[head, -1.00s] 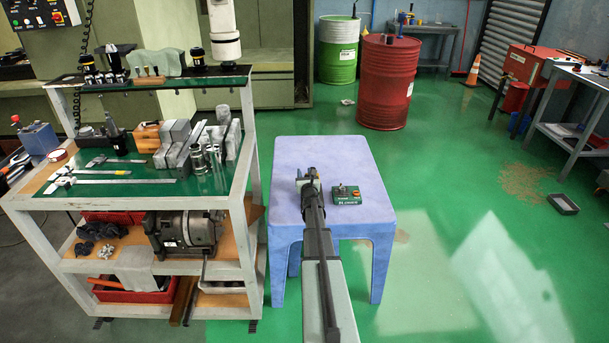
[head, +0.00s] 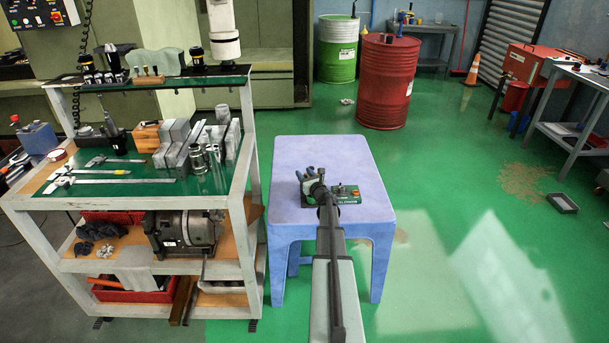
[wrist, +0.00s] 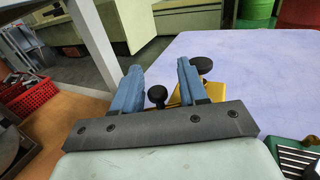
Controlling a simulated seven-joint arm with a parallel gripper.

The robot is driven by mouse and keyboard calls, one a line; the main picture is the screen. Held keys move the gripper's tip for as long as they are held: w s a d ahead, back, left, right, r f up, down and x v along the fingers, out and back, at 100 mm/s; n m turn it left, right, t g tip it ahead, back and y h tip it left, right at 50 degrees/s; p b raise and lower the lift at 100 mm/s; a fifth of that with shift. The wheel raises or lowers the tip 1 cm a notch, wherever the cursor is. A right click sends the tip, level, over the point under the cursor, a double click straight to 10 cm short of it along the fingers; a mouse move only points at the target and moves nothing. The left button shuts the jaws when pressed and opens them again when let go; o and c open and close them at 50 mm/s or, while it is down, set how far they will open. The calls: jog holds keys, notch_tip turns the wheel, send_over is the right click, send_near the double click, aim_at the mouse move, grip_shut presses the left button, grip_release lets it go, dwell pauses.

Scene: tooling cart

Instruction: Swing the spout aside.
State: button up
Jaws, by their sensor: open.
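A yellow piece (wrist: 186,92) with two black round knobs, one nearer (wrist: 157,95) and one farther (wrist: 201,65), sits low over the stool top in the wrist view. My gripper (wrist: 159,68) is open, its blue fingers either side of the nearer knob. The farther knob shows just past the right finger. I cannot tell whether either finger touches the piece, or which part is the spout. In the head view my gripper (head: 309,173) is over the blue stool and hides the yellow piece. A green box (head: 346,194) is just right of it, also in the wrist view (wrist: 293,155).
The blue stool (head: 345,155) has free room behind and right of the gripper. A white-framed tool cart (head: 250,185) loaded with metal blocks and gauges stands close on the left. Red (head: 388,85) and green (head: 337,52) drums stand behind on the floor.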

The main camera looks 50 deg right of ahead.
jog(key=shift+s+a+n+t+y, duration=0.1)
jog(key=shift+s+n+t+y, duration=0.2)
jog(key=shift+n+y, duration=0.45)
jog(key=v, duration=1.4)
jog(key=s+d+m+g+h, duration=0.3)
jog(key=d+h, duration=0.2)
jog(key=h, duration=0.2)
jog(key=shift+s+d+r+g, duration=0.2)
jog(key=shift+s+r+g, duration=0.1)
jog(key=shift+s+r, duration=0.1)
jog(key=shift+m, duration=0.35)
